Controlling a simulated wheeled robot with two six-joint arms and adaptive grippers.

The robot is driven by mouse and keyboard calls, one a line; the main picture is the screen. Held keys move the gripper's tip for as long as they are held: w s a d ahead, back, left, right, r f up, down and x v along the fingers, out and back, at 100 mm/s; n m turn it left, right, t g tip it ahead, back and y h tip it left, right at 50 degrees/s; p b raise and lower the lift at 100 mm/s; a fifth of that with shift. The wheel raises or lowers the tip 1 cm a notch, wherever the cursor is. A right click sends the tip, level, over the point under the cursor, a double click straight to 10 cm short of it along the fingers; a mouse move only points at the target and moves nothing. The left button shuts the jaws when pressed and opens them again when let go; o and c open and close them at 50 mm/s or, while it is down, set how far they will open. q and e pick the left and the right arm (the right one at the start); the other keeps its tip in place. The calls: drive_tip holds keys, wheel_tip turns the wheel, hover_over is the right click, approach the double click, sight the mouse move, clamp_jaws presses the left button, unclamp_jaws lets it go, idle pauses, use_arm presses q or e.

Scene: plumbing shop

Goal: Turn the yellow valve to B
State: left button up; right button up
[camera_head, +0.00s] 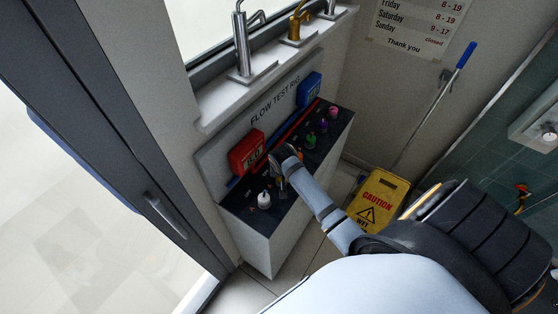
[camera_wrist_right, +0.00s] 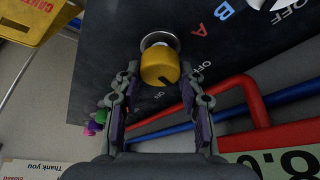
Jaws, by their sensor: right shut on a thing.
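The yellow valve (camera_wrist_right: 159,65) is a round knob on a dark panel (camera_wrist_right: 110,62), seen in the right wrist view. My right gripper (camera_wrist_right: 160,88) is shut on it, with one finger on each side. Red A (camera_wrist_right: 199,30) and blue B (camera_wrist_right: 224,11) labels lie to the right of and above the knob. A small dark mark shows on the knob's face; which label it points to I cannot tell. In the head view my right gripper (camera_head: 284,158) reaches down onto the flow test rig (camera_head: 254,248) and mostly hides the yellow valve. My left gripper is out of view.
A white knob (camera_head: 264,198) stands at the panel's near end; green (camera_head: 309,141), purple (camera_head: 323,126) and pink (camera_head: 333,112) knobs stand toward its far end. Red (camera_head: 246,152) and blue (camera_head: 309,90) meter boxes line the back. A yellow caution sign (camera_head: 378,199) stands right.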

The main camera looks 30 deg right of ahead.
drive_tip(key=shift+s+a+m+g+h+p, duration=0.15)
drive_tip(key=shift+m+p, duration=0.15)
drive_tip(key=shift+m, duration=0.15)
drive_tip(key=shift+a+m+g+h+p, duration=0.15)
drive_tip(key=shift+m+p, duration=0.1)
drive_tip(key=shift+m, duration=0.2)
drive_tip(key=m, duration=0.2)
drive_tip(key=shift+d+f+m+g+h+p, duration=0.1)
drive_tip(key=shift+f+m+g+h+p, duration=0.05)
drive_tip(key=shift+m+g+h+p, duration=0.2)
drive_tip(key=m+g, duration=0.1)
drive_tip(key=m, duration=0.2)
drive_tip(key=shift+m+g+h, duration=0.35)
drive_tip(key=shift+m, duration=0.7)
drive_tip(key=o, duration=1.2)
drive_tip(key=shift+w, duration=0.25)
